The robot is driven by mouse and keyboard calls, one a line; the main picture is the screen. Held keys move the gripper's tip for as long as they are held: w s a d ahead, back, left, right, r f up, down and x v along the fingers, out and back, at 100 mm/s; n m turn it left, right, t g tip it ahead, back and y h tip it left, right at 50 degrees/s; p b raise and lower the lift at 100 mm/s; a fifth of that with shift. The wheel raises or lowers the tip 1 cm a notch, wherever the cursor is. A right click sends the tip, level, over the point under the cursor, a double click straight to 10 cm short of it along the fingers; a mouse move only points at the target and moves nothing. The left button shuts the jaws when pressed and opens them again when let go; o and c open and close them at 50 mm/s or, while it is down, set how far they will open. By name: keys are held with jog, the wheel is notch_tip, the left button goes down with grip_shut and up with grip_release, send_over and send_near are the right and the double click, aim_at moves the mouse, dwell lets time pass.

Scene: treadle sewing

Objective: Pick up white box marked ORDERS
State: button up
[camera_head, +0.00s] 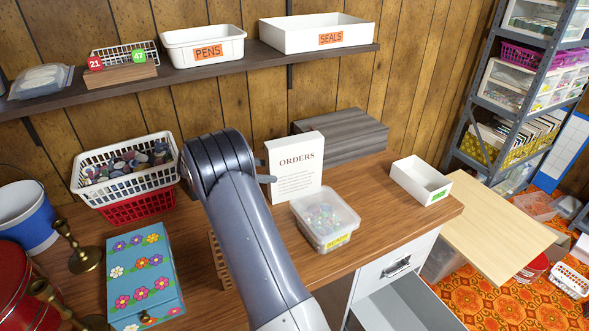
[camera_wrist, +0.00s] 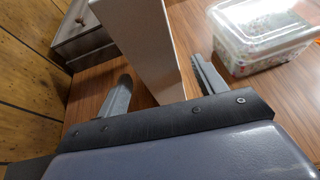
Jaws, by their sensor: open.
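The white box marked ORDERS (camera_head: 296,172) stands upright on the wooden desk, its lettered face toward the head camera. In the wrist view the box (camera_wrist: 140,40) shows as a tall pale panel reaching between my two fingers. My gripper (camera_wrist: 160,72) is open, with one finger on each side of the box. A gap shows beside the left finger; I cannot tell whether the right finger touches. In the head view my arm hides most of the gripper, and one grey finger shows at the box's left edge.
A clear lidded tub (camera_head: 325,216) stands close in front of the box, and a grey wooden case (camera_head: 343,135) lies behind it. An open white tray (camera_head: 420,181) is at right. A blue flowered box (camera_head: 144,275) and a white basket (camera_head: 126,172) are at left. A shelf (camera_head: 190,72) runs above.

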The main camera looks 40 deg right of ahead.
aim_at(281, 175)
jog(key=x, duration=0.3)
jog(key=f+x, duration=0.1)
jog(key=x, duration=0.2)
jog(key=shift+f, duration=0.1)
jog(key=shift+c, duration=0.6)
